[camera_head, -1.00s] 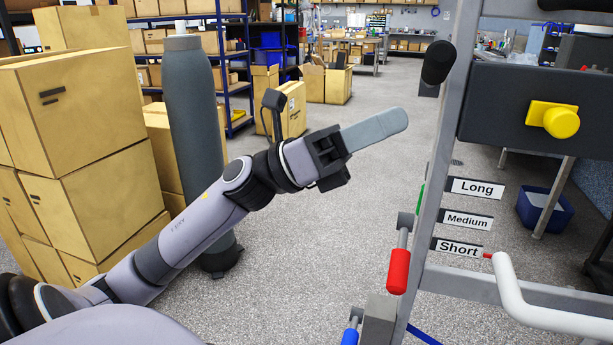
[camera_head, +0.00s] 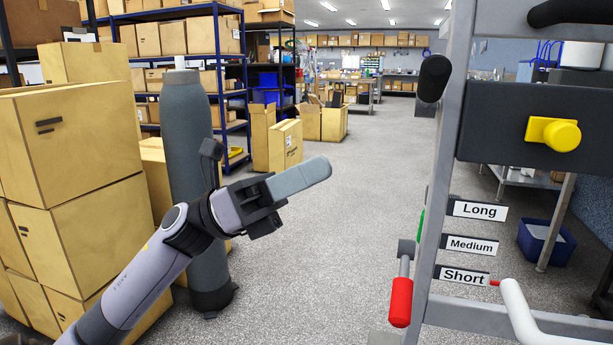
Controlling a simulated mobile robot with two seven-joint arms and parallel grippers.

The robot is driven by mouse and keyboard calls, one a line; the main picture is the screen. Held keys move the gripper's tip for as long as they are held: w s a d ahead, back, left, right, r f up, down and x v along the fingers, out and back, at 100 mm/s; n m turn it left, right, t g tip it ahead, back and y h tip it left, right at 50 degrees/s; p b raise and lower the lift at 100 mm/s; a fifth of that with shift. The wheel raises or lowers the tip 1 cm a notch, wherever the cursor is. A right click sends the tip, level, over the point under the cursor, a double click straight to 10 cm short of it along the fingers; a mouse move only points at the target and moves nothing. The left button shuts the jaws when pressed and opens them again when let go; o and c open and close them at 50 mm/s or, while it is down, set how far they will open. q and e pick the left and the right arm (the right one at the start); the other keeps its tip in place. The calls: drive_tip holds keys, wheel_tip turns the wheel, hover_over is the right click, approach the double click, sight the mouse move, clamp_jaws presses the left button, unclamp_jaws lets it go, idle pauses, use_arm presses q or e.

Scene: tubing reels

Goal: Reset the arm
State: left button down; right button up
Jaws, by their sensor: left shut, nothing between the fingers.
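My left arm comes in from the lower left and reaches up and to the right over the floor. Its left gripper (camera_head: 299,180) has its grey fingers together, with nothing between them, pointing right and slightly up. It is apart from the metal rack on the right. My right gripper is not in view.
A metal frame (camera_head: 441,200) at right carries labels Long (camera_head: 478,210), Medium (camera_head: 469,245) and Short (camera_head: 464,276), a yellow knob (camera_head: 553,133) and a red handle (camera_head: 400,302). Cardboard boxes (camera_head: 75,150) and a grey cylinder (camera_head: 186,125) stand left. The floor (camera_head: 370,170) between is clear.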

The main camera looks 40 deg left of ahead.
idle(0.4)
use_arm(q)
drive_tip(key=w+a+f+n+t+y+p, duration=0.2)
drive_tip(key=w+f+n+t+y+p, duration=0.15)
drive_tip(key=f+n+y, duration=0.85)
drive_tip(key=w+a+f+n+t+y+p, duration=0.1)
drive_tip(key=w+f+n+t+y+p, duration=0.25)
drive_tip(key=f+n, duration=1)
drive_tip(key=s+d+f+n+g+y+p, duration=0.1)
drive_tip(key=s+d+f+n+g, duration=0.3)
drive_tip(key=s+d+f+n, duration=0.2)
drive_tip(key=s+d+f+n+g+y+p, duration=0.1)
drive_tip(key=s+d+f+n+g, duration=0.4)
drive_tip(key=f+n, duration=0.5)
drive_tip(key=shift+s+d+f+g, duration=0.4)
drive_tip(key=shift+s+f, duration=0.35)
drive_tip(key=shift+s, duration=0.4)
